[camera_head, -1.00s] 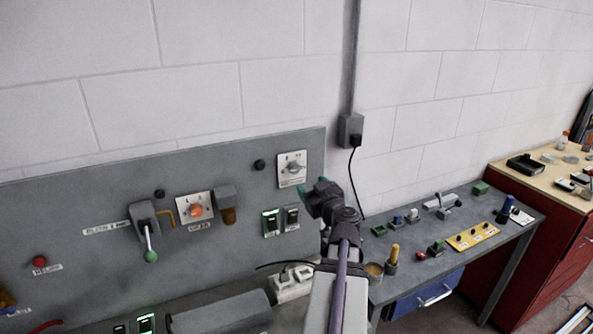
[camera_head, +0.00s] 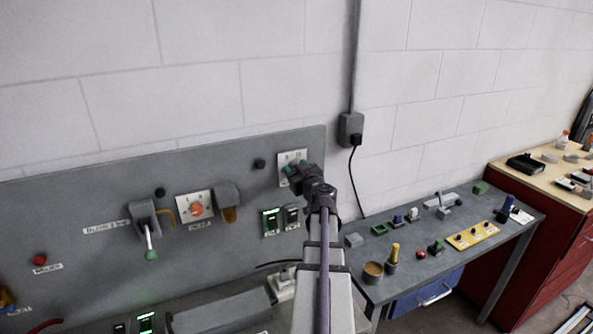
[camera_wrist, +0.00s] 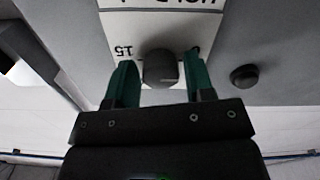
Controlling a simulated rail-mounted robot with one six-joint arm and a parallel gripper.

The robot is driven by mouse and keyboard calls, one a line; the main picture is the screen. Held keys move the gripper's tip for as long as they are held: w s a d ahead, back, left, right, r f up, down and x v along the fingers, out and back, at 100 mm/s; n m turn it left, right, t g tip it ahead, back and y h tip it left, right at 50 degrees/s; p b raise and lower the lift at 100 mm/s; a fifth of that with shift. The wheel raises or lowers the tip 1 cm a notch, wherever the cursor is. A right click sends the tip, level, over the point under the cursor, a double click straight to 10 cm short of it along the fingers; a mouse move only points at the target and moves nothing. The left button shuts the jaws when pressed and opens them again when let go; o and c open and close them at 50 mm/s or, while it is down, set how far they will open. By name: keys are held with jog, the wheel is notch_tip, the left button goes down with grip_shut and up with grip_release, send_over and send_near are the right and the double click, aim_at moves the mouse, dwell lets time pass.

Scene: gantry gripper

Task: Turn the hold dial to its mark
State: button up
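The hold dial is a grey knob (camera_wrist: 161,69) on a white plate (camera_wrist: 130,22) with black lettering, seen upside down in the wrist view; "HOLD" is partly cut off and "15" is beside the knob. My gripper (camera_wrist: 162,82) has green fingers, one on each side of the knob, with narrow gaps showing; it looks open. In the head view my gripper (camera_head: 291,170) is at the plate (camera_head: 291,155) near the panel's right end and hides the knob. The pointer and the mark cannot be made out.
A round black knob (camera_wrist: 244,77) sits beside the plate. Two switches (camera_head: 271,221) are just below the dial on the grey panel (camera_head: 100,215). A plate with an orange dial (camera_head: 196,209) and a green-tipped lever (camera_head: 150,254) are further left. A bench (camera_head: 410,275) with small parts stands to the right.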

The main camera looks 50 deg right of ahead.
jog(key=c, duration=0.7)
jog(key=shift+o, duration=0.2)
jog(key=shift+m, duration=0.3)
jog(key=m, duration=2.3)
jog(key=shift+r, duration=0.1)
